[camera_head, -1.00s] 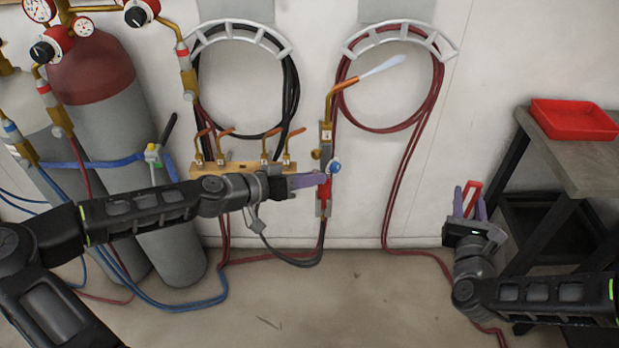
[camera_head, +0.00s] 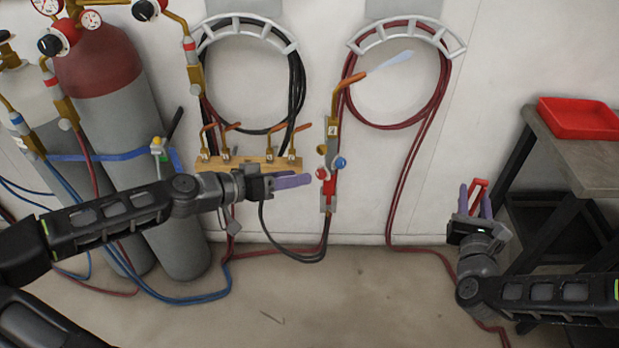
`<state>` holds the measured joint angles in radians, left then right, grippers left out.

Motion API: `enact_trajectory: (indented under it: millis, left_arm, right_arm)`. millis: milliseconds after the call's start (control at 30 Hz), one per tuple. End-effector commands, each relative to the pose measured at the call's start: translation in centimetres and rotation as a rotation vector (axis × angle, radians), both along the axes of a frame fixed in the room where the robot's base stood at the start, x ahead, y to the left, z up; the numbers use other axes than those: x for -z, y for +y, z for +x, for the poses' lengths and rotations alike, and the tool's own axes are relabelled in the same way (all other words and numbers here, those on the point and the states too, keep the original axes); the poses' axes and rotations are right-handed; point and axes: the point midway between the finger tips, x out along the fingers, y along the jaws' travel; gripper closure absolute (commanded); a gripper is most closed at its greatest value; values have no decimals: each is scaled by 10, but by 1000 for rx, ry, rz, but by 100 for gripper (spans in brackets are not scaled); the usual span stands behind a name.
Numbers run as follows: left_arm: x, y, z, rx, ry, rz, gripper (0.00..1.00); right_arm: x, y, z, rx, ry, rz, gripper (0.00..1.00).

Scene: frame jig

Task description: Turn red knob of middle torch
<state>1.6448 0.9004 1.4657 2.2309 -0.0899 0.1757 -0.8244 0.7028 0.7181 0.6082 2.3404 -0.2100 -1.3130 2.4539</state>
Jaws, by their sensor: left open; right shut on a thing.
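The middle torch (camera_head: 333,133) stands upright against the wall, with an orange bent neck and a pale bluish flame (camera_head: 391,63) at its tip. Its red knob (camera_head: 321,173) shows on the left of its body, and a blue knob (camera_head: 341,163) on the right. My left gripper (camera_head: 308,180) is open, its purple fingers pointing right, just left of the red knob and seemingly apart from it. My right gripper (camera_head: 476,201) is shut on a red tool (camera_head: 479,190), well to the right and lower; the tool is partly hidden by the fingers.
Several smaller torches sit in a wooden rack (camera_head: 238,165) above my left gripper. Gas cylinders (camera_head: 115,115) stand at left. Hoses (camera_head: 392,210) hang and run along the floor. A table (camera_head: 590,153) with a red tray (camera_head: 580,117) stands at right. Wall space between the torch and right gripper is mostly clear.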

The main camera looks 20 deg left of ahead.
Motion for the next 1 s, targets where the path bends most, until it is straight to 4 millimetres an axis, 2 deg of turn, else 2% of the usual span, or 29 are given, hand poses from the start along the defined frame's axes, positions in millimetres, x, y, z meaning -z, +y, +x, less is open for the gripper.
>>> enact_trajectory:
  millis: [33, 200, 433, 833, 933, 1000]
  left_arm:
    - [-4, 9, -7, -7, 1, -1, 55]
    - [-13, 26, -26, -5, 1, -3, 55]
    - [-18, 34, -38, 0, 0, -2, 55]
    - [-20, 31, -38, 7, -2, -1, 54]
    - [-22, 20, -37, 35, -5, 7, 54]
    - [-13, 7, -39, 64, 16, 18, 54]
  right_arm:
    - [-2, 0, 0, 0, -1, 0, 88]
    - [-3, 0, 0, 0, -1, 0, 88]
    - [-4, 0, 0, 0, -1, 0, 88]
    - [-4, 0, 0, 0, -1, 0, 88]
    - [-5, 0, 0, 0, -1, 0, 88]
    - [-5, 0, 0, 0, -1, 0, 88]
